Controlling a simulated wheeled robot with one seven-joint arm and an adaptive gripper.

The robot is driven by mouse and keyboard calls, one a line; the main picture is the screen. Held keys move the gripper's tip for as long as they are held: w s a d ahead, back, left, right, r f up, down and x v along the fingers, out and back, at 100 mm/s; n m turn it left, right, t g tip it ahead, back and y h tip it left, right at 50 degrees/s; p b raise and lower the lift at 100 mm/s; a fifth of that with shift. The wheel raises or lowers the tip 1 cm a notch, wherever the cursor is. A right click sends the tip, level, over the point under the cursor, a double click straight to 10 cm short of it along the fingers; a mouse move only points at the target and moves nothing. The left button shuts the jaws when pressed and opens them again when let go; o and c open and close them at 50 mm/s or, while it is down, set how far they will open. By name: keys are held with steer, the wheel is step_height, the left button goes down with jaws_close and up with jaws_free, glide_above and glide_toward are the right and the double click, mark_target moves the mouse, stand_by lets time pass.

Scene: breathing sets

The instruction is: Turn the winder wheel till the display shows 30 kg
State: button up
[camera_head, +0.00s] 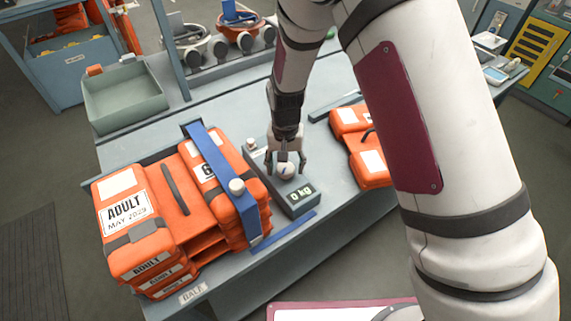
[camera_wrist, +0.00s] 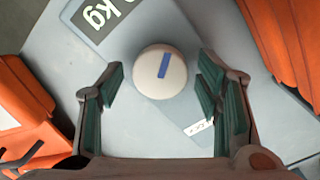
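The winder wheel (camera_head: 286,170) is a round cream knob on a grey box, and my gripper (camera_head: 287,163) is right over it. In the wrist view the wheel (camera_wrist: 160,72) carries a blue mark and sits between and just beyond the two fingers (camera_wrist: 162,95). The fingers are apart, with a gap on both sides of the wheel. The display (camera_head: 301,193) on the box reads "0 kg" in the head view. In the wrist view the display (camera_wrist: 98,16) is partly cut off at the top, showing "kg".
Orange packs (camera_head: 170,205) labelled ADULT, with a blue strap, are stacked to the left of the box. More orange packs (camera_head: 362,145) lie to its right. A green-grey tray (camera_head: 124,97) stands at the back left. Bare table shows behind the box.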

step_height(320, 180, up, 12)
stand_by(0.8)
steer(key=shift+r, duration=0.1)
step_height(320, 180, up, 9)
steer(key=t, duration=0.1)
glide_above(286, 168)
steer(key=s+d, duration=0.2)
steer(key=d, duration=0.3)
steer(key=s+d+r+t+y, duration=0.1)
steer(key=s+d+r+t, duration=0.2)
steer(key=s+d+r, duration=0.7)
steer(key=s+d+r+n+t+h, duration=0.1)
steer(key=s+d+r, duration=0.1)
steer(key=s, duration=0.8)
steer(key=shift+s+d+r+t+b, duration=0.2)
steer(key=shift+d+r+t+b, duration=0.15)
steer(key=shift+d, duration=0.25)
steer(key=shift+r, duration=0.1)
